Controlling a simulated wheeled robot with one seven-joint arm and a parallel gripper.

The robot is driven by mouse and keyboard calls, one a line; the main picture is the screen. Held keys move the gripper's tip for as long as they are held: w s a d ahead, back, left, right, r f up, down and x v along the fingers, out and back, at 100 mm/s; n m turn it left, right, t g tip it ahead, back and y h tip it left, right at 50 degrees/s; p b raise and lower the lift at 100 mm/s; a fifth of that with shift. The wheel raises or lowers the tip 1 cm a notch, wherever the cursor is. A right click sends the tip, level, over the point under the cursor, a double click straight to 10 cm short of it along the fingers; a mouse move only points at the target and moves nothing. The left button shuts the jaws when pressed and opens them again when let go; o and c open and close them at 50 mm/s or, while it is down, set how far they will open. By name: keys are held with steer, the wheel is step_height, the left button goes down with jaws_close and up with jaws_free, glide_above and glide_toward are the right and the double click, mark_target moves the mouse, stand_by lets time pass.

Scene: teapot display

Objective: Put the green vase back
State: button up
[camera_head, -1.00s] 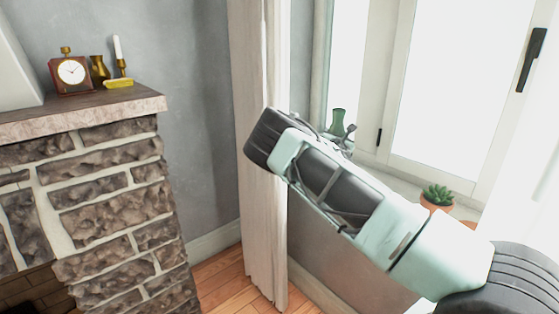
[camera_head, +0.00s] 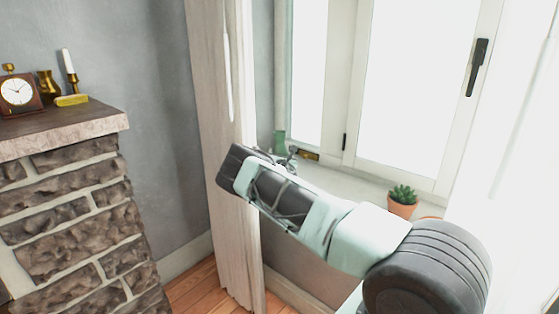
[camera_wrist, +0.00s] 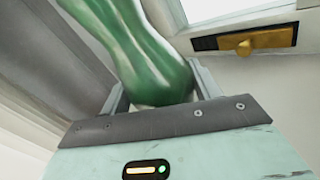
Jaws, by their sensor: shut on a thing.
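The green vase (camera_wrist: 150,55) fills the upper middle of the wrist view, glossy and green, between the two fingers of my gripper (camera_wrist: 160,95). My gripper is shut on it. In the head view a small part of the green vase (camera_head: 279,141) shows just beyond my gripper (camera_head: 284,157), over the left end of the window sill (camera_head: 345,182). My arm hides its lower part. I cannot tell whether its base touches the sill.
A potted succulent (camera_head: 402,203) stands on the sill to the right. A brass fitting (camera_wrist: 258,40) is on the window frame near the vase. A curtain (camera_head: 222,120) hangs left of my gripper. A stone mantel (camera_head: 60,130) at left bears a clock (camera_head: 18,93), a brass vase (camera_head: 49,88) and a candlestick (camera_head: 70,75).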

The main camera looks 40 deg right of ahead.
steer(key=shift+f, duration=1)
steer(key=shift+f, duration=0.15)
steer(key=o, duration=1.3)
steer(key=shift+c, duration=0.2)
steer(key=shift+s, duration=0.1)
steer(key=b+v, duration=0.1)
steer(key=v, duration=1)
steer(key=shift+s+a, duration=0.25)
steer(key=shift+s, duration=0.1)
